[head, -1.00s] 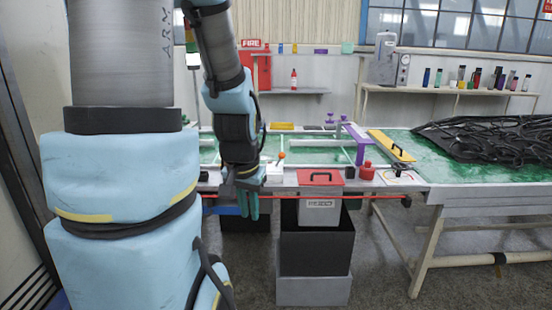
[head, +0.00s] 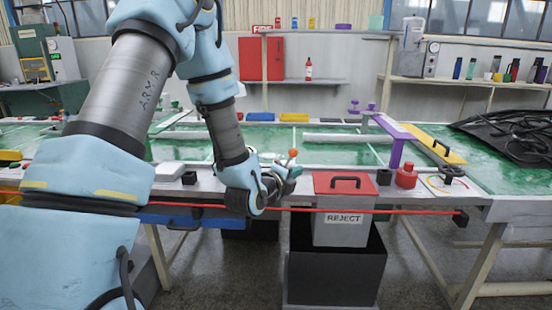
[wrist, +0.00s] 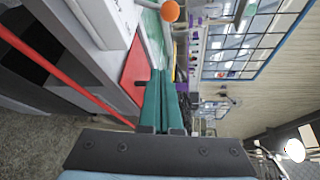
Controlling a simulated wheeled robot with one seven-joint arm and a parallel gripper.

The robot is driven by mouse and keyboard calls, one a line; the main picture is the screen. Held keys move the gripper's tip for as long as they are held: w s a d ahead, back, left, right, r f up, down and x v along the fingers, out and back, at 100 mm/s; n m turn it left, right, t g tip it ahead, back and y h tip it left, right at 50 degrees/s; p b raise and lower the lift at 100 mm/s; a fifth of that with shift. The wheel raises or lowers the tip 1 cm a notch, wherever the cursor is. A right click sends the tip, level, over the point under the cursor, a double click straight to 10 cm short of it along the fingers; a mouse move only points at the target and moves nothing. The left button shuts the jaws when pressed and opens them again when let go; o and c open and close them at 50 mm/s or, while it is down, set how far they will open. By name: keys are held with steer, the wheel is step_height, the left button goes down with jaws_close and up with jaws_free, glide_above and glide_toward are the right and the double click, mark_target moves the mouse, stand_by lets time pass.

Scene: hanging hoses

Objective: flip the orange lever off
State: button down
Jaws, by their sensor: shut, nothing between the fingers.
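The orange lever shows as an orange ball knob (head: 293,153) on a short stem at the bench's near edge in the head view. The knob also shows at the top of the wrist view (wrist: 170,11). My gripper (head: 292,171) is at the bench edge, just below the knob in the picture, and partly hides the lever's stem and base. In the wrist view the teal fingers of my gripper (wrist: 165,72) are together with nothing between them. The knob is beyond and to one side of the fingertips; I see no clear contact.
A red rod (head: 400,211) runs along the bench front. A red knob (head: 406,175) and purple post (head: 397,150) stand farther right.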

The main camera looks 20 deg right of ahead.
steer(key=shift+w+d+r+m, duration=0.1)
steer(key=shift+w+m, duration=0.2)
steer(key=shift+w, duration=0.05)
steer(key=x, duration=0.3)
steer(key=p+x, duration=0.1)
steer(key=x, duration=0.2)
steer(key=p+x, duration=0.1)
steer(key=x, duration=0.2)
steer(key=shift+w+d+r, duration=0.2)
steer(key=shift+w+d, duration=0.1)
steer(key=shift+d, duration=0.05)
steer(key=shift+w+a+r+p, duration=0.2)
steer(key=shift+w+a+p, duration=0.15)
steer(key=shift+a, duration=0.1)
steer(key=shift+w+a+r+p, duration=0.25)
steer(key=shift+w+a, duration=0.15)
steer(key=shift+a, duration=0.1)
steer(key=shift+w+a, duration=0.35)
steer(key=shift+a, duration=0.2)
steer(key=shift+a+f+b, duration=0.1)
steer(key=shift+b, duration=0.3)
